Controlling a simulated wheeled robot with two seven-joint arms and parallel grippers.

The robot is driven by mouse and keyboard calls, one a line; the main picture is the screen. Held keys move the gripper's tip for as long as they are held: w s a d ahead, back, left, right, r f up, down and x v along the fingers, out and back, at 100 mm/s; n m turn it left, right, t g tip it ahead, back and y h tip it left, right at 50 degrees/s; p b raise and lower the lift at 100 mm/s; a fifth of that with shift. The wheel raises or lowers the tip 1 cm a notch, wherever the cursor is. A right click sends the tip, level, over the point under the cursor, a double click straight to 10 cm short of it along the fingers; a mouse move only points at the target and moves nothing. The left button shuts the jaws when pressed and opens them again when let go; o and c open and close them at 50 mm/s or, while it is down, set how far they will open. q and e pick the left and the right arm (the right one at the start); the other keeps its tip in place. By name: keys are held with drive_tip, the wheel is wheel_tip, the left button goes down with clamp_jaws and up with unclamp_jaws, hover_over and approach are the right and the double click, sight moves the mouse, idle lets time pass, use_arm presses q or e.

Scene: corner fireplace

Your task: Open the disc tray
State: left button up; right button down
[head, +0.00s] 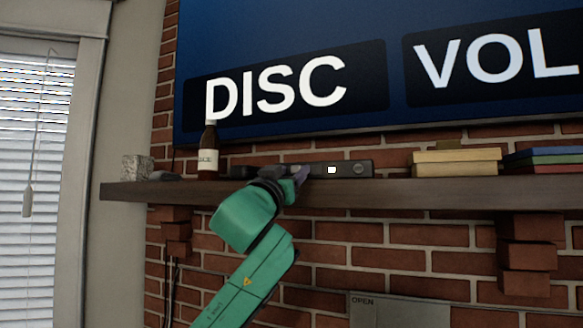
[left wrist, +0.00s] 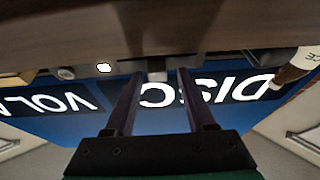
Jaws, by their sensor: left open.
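A slim dark disc player (head: 345,169) lies on the wooden mantel below a large screen. Its front has a lit white square and a round knob near its right end. My left gripper (head: 299,174) is at the player's front, left of the lit square, and hides part of that front. The left wrist view is upside down. There the open fingers (left wrist: 160,76) point toward the player's front (left wrist: 125,70), with a small pale block between their tips. I cannot tell whether they touch it. The disc tray cannot be made out clearly. My right gripper is not in view.
The mantel (head: 400,193) runs just under the gripper. The screen (head: 290,60) reads "DISC" and "VOL".

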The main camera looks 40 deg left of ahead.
use_arm(q)
drive_tip(key=shift+d, duration=0.2)
clamp_jaws()
idle(1.1)
